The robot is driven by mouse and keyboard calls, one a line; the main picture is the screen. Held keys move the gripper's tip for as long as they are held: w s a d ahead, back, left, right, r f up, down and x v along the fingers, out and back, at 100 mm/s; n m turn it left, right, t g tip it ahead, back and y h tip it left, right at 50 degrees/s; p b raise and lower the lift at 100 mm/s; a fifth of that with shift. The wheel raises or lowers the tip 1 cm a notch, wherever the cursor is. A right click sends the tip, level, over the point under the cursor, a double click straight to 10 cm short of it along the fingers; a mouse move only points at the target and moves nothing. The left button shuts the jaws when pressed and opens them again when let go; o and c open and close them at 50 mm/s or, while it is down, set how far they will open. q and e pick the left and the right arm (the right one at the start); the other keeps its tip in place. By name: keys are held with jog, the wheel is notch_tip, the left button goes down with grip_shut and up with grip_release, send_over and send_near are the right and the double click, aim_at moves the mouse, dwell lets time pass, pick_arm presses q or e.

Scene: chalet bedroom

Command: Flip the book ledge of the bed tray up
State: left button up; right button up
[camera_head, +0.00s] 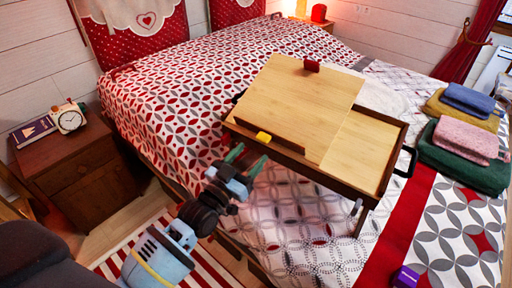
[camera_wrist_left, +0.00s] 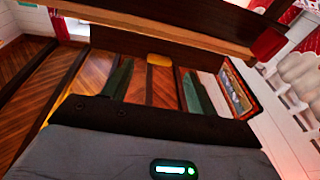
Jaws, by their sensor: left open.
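The wooden bed tray (camera_head: 362,146) stands on the bed with its pale top panel (camera_head: 305,95) tilted up at the far side. A dark strip that looks like the book ledge (camera_head: 287,145) runs along the panel's near edge; its exact angle is hard to tell. A yellow tab (camera_head: 264,137) sits at this strip and also shows in the left wrist view (camera_wrist_left: 158,59). My left gripper (camera_head: 245,160) is open and empty, just in front of and below the tab. Its green fingers (camera_wrist_left: 156,88) are apart, pointing towards the tab. My right gripper is out of view.
Folded towels (camera_head: 465,155) lie right of the tray, near its dark side handle (camera_head: 407,162). A purple object (camera_head: 406,278) lies at the bed's near right. A nightstand (camera_head: 75,165) with a clock (camera_head: 69,118) and book (camera_head: 33,131) stands at the left.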

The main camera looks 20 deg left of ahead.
pick_arm(q)
jog(key=v, duration=0.2)
jog(key=shift+s+a, duration=0.1)
jog(key=shift+s, duration=0.15)
jog(key=s+d+f+g+y+p, duration=0.1)
jog(key=s+f+g+p, duration=0.2)
jog(key=s+f, duration=0.4)
jog(key=s+f+g+y+p, duration=0.1)
jog(key=s+f+g+p, duration=0.2)
jog(key=s, duration=0.7)
jog(key=s+f+g+p, duration=0.2)
jog(key=s, duration=0.8)
jog(key=s+f+n+g+y+p, duration=0.1)
jog(key=s+f+g+p, duration=0.1)
jog(key=s, duration=0.8)
jog(key=shift+s+f+g, duration=0.35)
jog(key=shift+f+g, duration=0.05)
jog(key=shift+f, duration=0.05)
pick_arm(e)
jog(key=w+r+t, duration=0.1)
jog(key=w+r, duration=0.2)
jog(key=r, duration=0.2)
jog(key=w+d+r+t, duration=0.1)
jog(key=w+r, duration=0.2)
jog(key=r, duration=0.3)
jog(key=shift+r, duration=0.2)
